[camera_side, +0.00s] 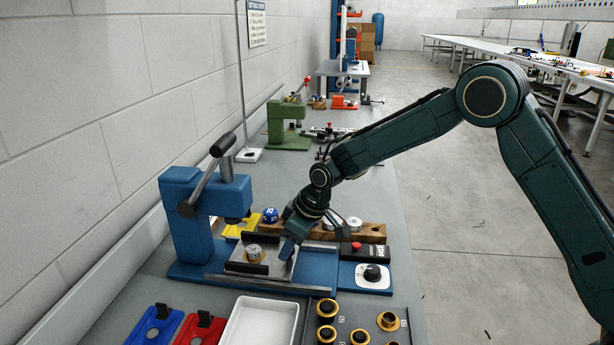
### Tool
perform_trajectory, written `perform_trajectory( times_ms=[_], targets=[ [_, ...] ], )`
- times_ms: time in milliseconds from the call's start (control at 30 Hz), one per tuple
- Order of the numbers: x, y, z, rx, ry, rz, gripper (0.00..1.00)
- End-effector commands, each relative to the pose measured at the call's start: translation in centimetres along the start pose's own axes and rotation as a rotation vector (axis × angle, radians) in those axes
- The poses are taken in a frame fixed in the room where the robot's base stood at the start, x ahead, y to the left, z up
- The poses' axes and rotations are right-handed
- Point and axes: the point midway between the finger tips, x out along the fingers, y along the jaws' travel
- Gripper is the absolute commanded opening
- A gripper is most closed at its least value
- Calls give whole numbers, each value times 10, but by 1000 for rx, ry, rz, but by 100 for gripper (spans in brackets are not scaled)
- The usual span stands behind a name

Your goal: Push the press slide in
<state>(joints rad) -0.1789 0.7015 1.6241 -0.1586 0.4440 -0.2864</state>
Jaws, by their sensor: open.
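The blue press (190,222) stands on the bench at the left, with a lever arm on top and its ram above the base. The slide extends out to the right of the press column. My gripper (288,250) points down at the slide's right end, close to its right wall; I cannot tell if they touch. It is open, and its fingers are small and partly merged with the slide.
A wooden block (373,233) with metal parts stands behind my gripper, near a black box with a red button (356,246). A knob panel (372,275) is to the right. A white tray (236,323), red and blue fixtures and brass rings lie in front.

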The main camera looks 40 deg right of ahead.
Motion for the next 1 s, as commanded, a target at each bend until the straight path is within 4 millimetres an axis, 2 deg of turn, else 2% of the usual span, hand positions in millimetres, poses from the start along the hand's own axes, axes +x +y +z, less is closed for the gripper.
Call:
perform_trajectory(
  times_ms=[267,500,767,1000],
  targets=[
    [1,0,0,0,0,0,48],
    [1,0,0,0,0,0,1],
    [2,-1,-3,0,0,0,0],
    [10,-5,-23,-3,1,0,0]
  ],
)
